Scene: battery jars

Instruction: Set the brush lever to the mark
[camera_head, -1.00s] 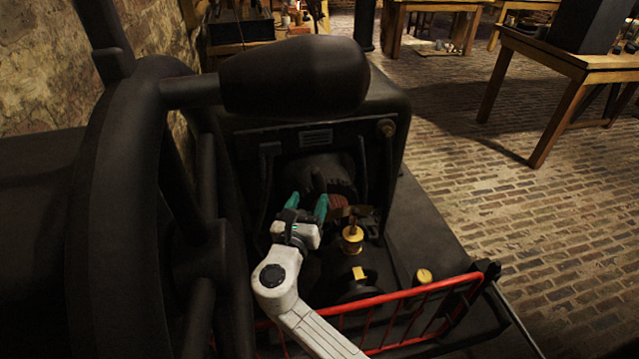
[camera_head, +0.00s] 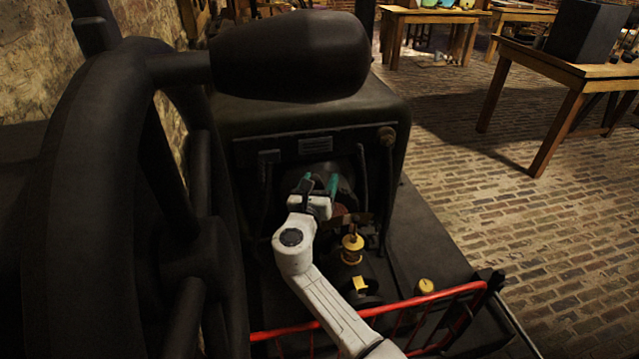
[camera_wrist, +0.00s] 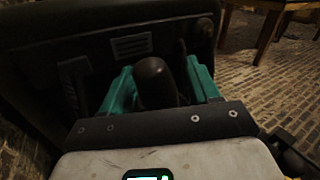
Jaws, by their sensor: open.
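My gripper (camera_head: 320,182), with green fingers, reaches into the recess at the front of the dark machine (camera_head: 395,108). In the wrist view the fingers are open and stand on either side of a rounded black knob (camera_wrist: 155,80), which looks like the end of the brush lever. I cannot tell whether either finger touches it. In the head view the knob cannot be made out clearly behind my gripper. The mark cannot be made out in either view.
A yellow brass fitting (camera_head: 352,243) stands just right of my arm. A red railing (camera_head: 430,297) crosses in front of the machine. A large black wheel (camera_head: 75,200) fills the left. The brick floor (camera_head: 540,240) on the right is open, with wooden tables behind.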

